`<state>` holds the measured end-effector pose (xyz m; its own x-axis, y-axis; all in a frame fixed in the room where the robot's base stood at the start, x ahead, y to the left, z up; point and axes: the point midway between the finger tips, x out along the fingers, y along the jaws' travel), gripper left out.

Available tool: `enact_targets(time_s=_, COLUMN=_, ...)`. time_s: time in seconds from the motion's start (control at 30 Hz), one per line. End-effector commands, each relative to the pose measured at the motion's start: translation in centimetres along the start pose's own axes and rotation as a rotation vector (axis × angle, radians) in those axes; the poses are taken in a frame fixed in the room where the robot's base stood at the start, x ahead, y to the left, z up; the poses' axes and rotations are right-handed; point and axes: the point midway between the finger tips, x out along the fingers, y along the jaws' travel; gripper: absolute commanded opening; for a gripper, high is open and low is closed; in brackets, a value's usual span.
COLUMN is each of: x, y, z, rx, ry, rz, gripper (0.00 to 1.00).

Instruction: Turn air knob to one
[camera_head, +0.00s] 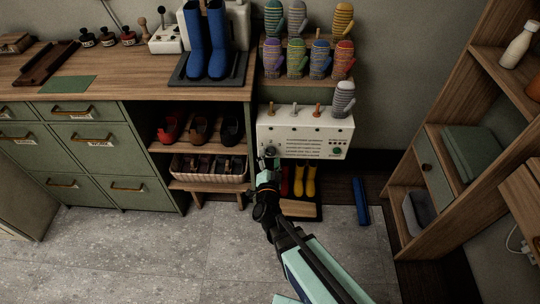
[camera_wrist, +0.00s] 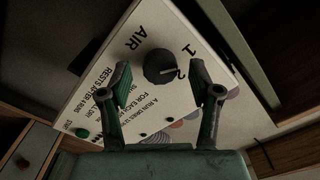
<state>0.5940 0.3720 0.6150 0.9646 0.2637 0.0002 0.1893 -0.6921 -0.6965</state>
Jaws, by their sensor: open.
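The white dryer panel (camera_head: 275,125) hangs under the mitten shelf, with its printed face toward me. In the wrist view the panel (camera_wrist: 205,40) carries a round dark air knob (camera_wrist: 159,67) beside the word AIR and the numbers 1 and 2. A light pointer mark on the knob faces the 2. My gripper (camera_head: 268,162) is at the panel's lower left and hides the knob in the head view. In the wrist view my gripper (camera_wrist: 161,82) is open, with one finger on each side of the knob and visible gaps to it.
A green button (camera_head: 337,151) is at the panel's lower right. A grey mitten (camera_head: 343,98) stands on the panel's top. Yellow boots (camera_head: 305,181) stand below. A shoe shelf (camera_head: 170,148) is close on the left and a wooden rack (camera_head: 405,165) on the right.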

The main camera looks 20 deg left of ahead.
Motion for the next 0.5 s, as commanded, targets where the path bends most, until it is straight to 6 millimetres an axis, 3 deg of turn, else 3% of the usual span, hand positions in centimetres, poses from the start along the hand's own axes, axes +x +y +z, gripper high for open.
enact_targets(time_s=0.3, x=-4.9, y=0.0, z=-0.1, rx=-0.002, ry=-0.002, rz=-0.001, gripper=0.63)
enact_targets(time_s=0.5, x=-5.8, y=0.0, z=-0.1, rx=-0.001, ry=0.001, rz=0.0, gripper=0.63)
